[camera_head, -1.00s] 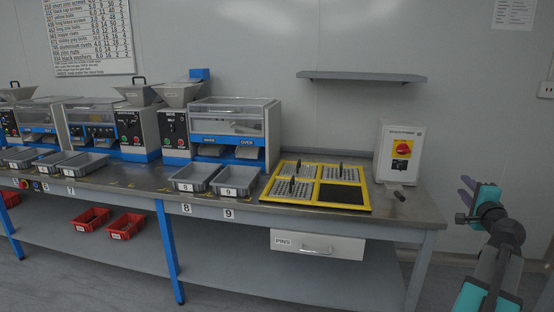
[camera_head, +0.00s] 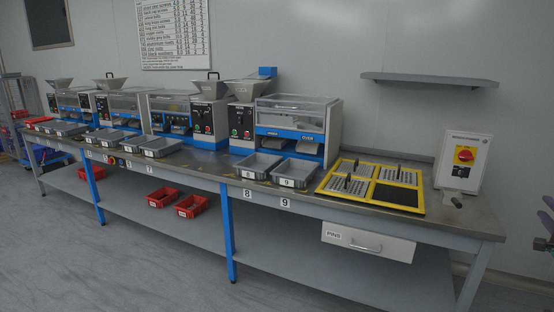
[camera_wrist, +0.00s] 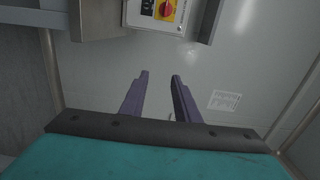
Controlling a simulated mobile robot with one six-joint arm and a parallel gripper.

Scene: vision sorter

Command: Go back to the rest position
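My gripper (camera_wrist: 158,78) shows in the wrist view as two purple fingers held apart, with nothing between them. In the head view only a small part of my gripper (camera_head: 546,215) shows at the right edge. It is in free air to the right of the workbench (camera_head: 470,222), apart from it. The wrist view looks toward the grey wall, with the switch box (camera_wrist: 165,12) at the top. The rest of my arm is out of the head view.
A white box with a red switch (camera_head: 463,160) stands at the bench's right end, beside a yellow-framed pin tray (camera_head: 420,212). Grey bins (camera_head: 293,172) and sorting machines (camera_head: 298,128) line the bench. Red bins (camera_head: 192,206) sit on the lower shelf. The floor in front is clear.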

